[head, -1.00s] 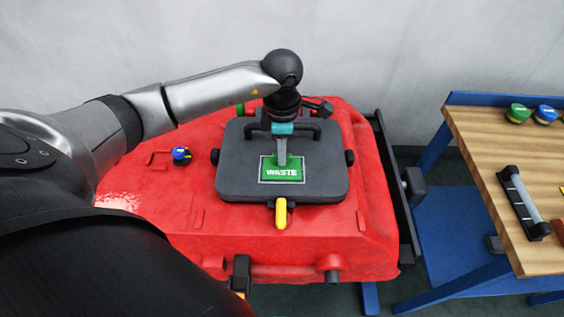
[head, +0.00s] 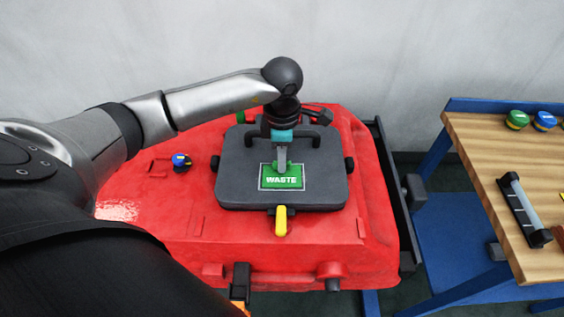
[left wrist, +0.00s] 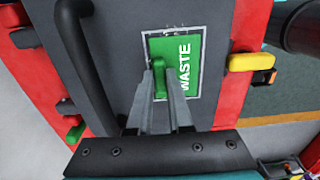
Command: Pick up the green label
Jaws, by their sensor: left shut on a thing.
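The green label (head: 282,182) with the white word WASTE lies in a pale outlined frame on the dark grey lid (head: 240,188) of the red tank (head: 180,222). It has a raised green grip tab, which shows in the left wrist view (left wrist: 159,78). My left gripper (head: 281,165) comes down from above at the label's upper edge. Its fingers are shut on the tab, one on each side, as the left wrist view (left wrist: 160,85) shows. The label appears to lie flat within its frame; I cannot tell whether it has lifted.
A yellow latch (head: 281,220) is at the lid's front edge, and a black handle (left wrist: 85,60) stands behind the label. A blue knob (head: 181,161) sits left of the lid. A wooden-topped bench (head: 480,150) with caps and a tube holder stands at the right.

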